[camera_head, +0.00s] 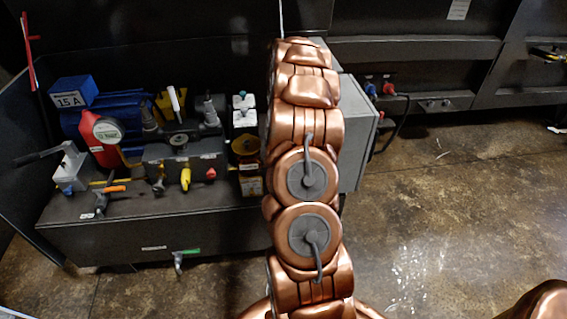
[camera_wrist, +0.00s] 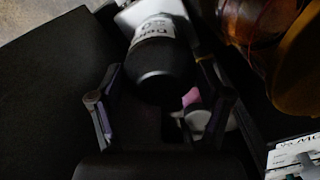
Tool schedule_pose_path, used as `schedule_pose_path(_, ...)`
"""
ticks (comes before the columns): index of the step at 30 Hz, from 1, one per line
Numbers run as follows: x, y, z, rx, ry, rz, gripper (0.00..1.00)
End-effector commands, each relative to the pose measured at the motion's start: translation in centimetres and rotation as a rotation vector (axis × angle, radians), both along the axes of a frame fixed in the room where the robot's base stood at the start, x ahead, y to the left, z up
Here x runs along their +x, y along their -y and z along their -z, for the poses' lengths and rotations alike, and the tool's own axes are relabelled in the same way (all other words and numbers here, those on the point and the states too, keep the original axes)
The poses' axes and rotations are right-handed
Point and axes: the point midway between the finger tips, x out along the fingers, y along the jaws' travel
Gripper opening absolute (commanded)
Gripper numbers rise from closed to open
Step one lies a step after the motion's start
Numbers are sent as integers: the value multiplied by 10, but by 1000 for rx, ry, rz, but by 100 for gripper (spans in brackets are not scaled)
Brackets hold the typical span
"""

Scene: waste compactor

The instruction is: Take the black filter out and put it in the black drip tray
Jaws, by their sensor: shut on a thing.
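The black filter (camera_wrist: 165,65) shows in the wrist view as a dark rounded cylinder with a white printed band (camera_wrist: 157,28) at its far end. My gripper (camera_wrist: 162,82) has one finger on each side of it and is shut on it. How firmly the fingers touch it is hard to see in the dark picture. In the head view my copper arm hides the gripper and the filter. I cannot pick out the black drip tray for certain in either view.
A black tank (camera_head: 150,232) carries a blue motor (camera_head: 100,118), a red unit (camera_head: 95,135), valves and a yellow knob (camera_head: 186,178). A grey box (camera_head: 357,135) stands right of my arm. An amber bowl (camera_wrist: 250,20) is close beside my gripper. The floor at right is clear.

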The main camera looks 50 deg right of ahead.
Motion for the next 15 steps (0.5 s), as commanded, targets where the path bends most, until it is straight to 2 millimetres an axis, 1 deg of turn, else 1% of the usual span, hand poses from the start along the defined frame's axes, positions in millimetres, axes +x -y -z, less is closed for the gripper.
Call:
schedule_pose_path(1, 4, -3, 0, 2, 8, -44, 18)
schedule_pose_path(3, 5, -3, 0, 1, 7, -118, 13)
schedule_pose_path(9, 4, -3, 0, 1, 9, -313, 13)
schedule_pose_path(12, 4, -3, 0, 0, 9, -374, 13)
schedule_pose_path(15, 4, -3, 0, 0, 9, -398, 13)
